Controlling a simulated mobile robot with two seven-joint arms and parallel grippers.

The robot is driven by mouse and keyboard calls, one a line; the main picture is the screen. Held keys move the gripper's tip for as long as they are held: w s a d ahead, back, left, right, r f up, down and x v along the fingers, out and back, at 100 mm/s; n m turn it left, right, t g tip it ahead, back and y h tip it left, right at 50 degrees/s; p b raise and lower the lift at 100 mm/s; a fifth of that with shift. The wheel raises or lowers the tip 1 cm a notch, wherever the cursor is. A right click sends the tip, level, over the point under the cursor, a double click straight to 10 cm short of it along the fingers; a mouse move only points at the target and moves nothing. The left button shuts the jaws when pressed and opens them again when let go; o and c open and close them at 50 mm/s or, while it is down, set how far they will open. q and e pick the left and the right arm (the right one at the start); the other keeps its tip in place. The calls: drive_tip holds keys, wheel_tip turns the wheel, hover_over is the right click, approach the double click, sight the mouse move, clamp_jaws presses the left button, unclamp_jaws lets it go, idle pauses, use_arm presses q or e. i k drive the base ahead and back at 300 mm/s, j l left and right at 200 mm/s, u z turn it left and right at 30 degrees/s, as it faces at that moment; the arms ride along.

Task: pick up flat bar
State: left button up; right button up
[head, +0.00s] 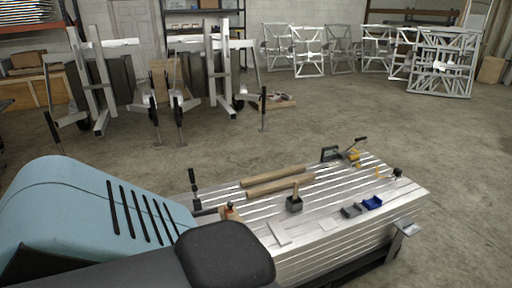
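A slatted metal worktable (365,232) stands at the lower centre right. A short, pale flat piece (279,233), which may be the flat bar, lies near the table's front left part. Another pale flat piece (328,224) lies to its right; I cannot tell for sure which is the flat bar. Two brown wood-coloured bars, one behind (272,176) and one in front (280,185), lie side by side across the table's back left. Neither of my grippers is in view.
Metal trailer frames (225,75) stand behind at left, more frames (445,62) at back right.

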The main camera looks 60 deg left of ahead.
sight(280, 235)
drive_tip(key=u, duration=1.6)
